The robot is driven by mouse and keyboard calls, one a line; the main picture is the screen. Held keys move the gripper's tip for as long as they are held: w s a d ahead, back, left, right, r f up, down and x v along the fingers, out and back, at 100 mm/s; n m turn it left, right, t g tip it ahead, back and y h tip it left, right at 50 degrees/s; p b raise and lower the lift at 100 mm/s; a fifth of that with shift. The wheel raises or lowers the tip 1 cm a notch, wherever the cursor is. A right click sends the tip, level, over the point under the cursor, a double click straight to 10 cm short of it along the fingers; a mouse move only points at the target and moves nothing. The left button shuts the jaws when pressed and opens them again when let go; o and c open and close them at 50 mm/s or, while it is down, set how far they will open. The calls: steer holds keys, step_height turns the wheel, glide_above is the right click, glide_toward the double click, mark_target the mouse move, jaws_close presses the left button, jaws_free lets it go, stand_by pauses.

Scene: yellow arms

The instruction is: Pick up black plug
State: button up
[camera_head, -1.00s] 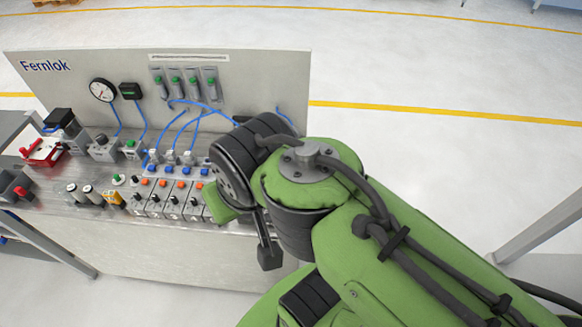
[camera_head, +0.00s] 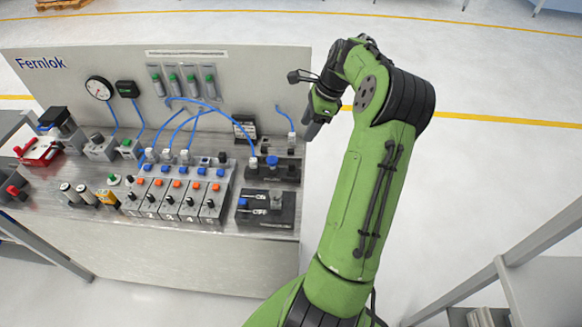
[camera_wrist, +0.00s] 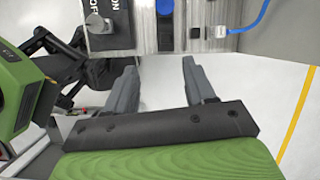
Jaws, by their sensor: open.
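A small black piece (camera_head: 222,158), likely the black plug, stands at the right end of the back row on the numbered valve block (camera_head: 190,190). It is too small to be sure, and I cannot make it out in the wrist view. My gripper (camera_head: 312,120) is at the right end of the bench, above its edge, right of that piece and well apart from it. In the wrist view my gripper (camera_wrist: 158,66) has two grey fingers spread apart with nothing between them.
Black valve units (camera_head: 265,208) with blue knobs stand at the bench's right end. Blue hoses (camera_head: 215,104) arch before the upright Fernlok panel (camera_head: 265,75). A red fixture (camera_head: 40,150) is at the left.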

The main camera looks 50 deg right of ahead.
steer(key=d+f+m, duration=0.1)
steer(key=d, duration=0.1)
steer(key=b, duration=0.2)
glide_toward(293, 162)
steer(key=shift+m, duration=0.3)
steer(key=x, duration=0.9)
steer(key=shift+f, duration=0.1)
jaws_close()
